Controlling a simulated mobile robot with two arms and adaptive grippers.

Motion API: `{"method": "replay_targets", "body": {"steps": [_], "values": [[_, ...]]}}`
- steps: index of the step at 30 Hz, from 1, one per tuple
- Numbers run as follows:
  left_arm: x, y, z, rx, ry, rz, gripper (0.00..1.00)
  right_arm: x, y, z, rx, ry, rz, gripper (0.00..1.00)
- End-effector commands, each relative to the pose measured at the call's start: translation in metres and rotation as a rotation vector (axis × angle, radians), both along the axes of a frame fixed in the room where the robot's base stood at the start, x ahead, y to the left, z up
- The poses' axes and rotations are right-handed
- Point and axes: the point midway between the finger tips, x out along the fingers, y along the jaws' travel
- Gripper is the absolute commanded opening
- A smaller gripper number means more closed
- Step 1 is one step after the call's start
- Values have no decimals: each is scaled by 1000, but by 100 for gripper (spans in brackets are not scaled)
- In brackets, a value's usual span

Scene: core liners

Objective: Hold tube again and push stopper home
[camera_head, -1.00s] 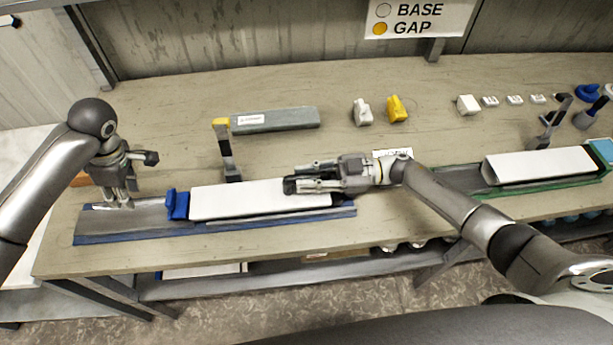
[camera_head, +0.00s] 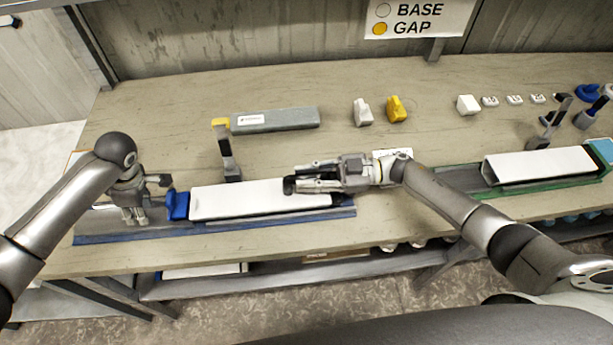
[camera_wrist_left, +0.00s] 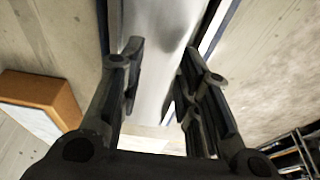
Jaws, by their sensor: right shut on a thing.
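The white tube (camera_head: 250,199) lies along the left blue-edged tray (camera_head: 110,236). A blue stopper (camera_head: 177,204) is at the tube's left end; I cannot tell how deep it sits. My right gripper (camera_head: 289,186) is shut on the tube near its right end. My left gripper (camera_head: 137,217) is low over the tray's bare left part, a little left of the stopper. In the left wrist view its fingers (camera_wrist_left: 163,52) are apart with nothing between them, and the grey tray channel (camera_wrist_left: 160,85) shows beyond.
A grey box (camera_head: 275,119), a white piece (camera_head: 363,112) and a yellow piece (camera_head: 396,108) stand farther back. A second white tube (camera_head: 538,164) lies in a green-edged tray at right.

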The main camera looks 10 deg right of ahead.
Motion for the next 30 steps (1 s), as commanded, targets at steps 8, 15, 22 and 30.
{"method": "replay_targets", "body": {"steps": [8,15,22,30], "values": [[0,0,0,0,-1,0,31,0,-3,-5,-11,5,-5,0],[0,0,-2,0,0,0,31,0,-3,-5,-11,5,-5,0],[1,1,-13,-1,0,1,31,0,-3,-5,-11,5,-5,0],[1,1,-21,0,1,0,31,0,-2,-5,-10,5,-4,0]]}}
